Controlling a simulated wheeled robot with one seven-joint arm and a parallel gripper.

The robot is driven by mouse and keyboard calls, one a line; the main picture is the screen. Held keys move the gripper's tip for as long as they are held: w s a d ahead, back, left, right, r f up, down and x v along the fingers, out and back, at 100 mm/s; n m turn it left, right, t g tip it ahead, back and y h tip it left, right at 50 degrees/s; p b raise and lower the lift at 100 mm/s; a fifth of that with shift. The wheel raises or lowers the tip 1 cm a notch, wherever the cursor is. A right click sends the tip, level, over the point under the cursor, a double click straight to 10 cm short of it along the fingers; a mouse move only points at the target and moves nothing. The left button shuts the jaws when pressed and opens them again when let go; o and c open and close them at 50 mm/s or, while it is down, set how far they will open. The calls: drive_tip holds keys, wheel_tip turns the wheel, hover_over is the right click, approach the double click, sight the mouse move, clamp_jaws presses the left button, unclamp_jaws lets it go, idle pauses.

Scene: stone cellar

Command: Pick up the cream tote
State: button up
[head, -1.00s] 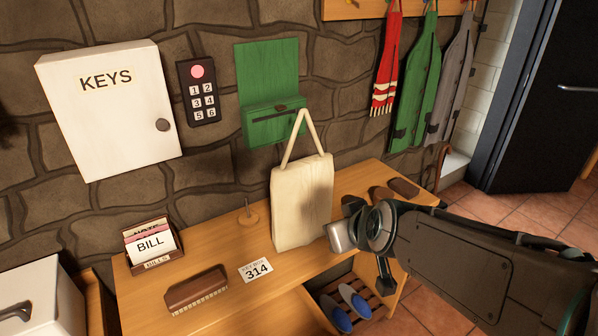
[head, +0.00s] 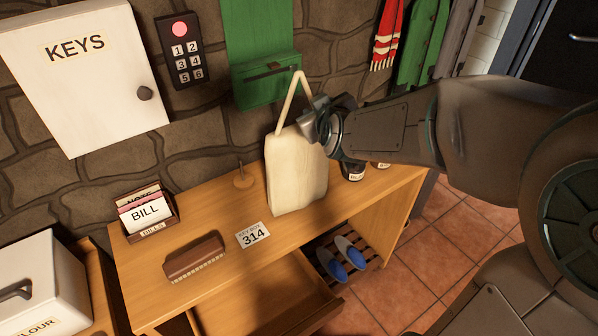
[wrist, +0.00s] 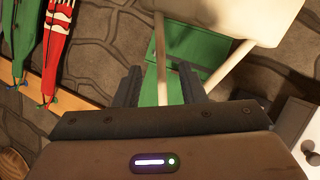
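The cream tote (head: 297,172) stands upright on the wooden desk (head: 215,225), its handle loop raised in a peak above it. My gripper (head: 308,112) is at the upper right of the tote, beside the right strap of the handle. In the wrist view the tote's body (wrist: 215,18) is at the top, with two straps running down from it. My gripper's two fingers (wrist: 159,74) are apart. One strap appears in the gap between them; I cannot tell how deep it sits. The other strap is outside, to the right.
A bill holder (head: 147,212), a brown brush (head: 195,257), a 314 card (head: 252,235) and a spike stand (head: 243,178) are on the desk. A dark jar (head: 352,170) is behind my wrist. A green wall box (head: 267,80) hangs behind the handle. A drawer (head: 265,305) stands open.

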drive_tip(key=shift+p+x, duration=0.3)
drive_tip(key=shift+x, duration=2.85)
drive_tip(key=shift+a, duration=0.15)
clamp_jaws()
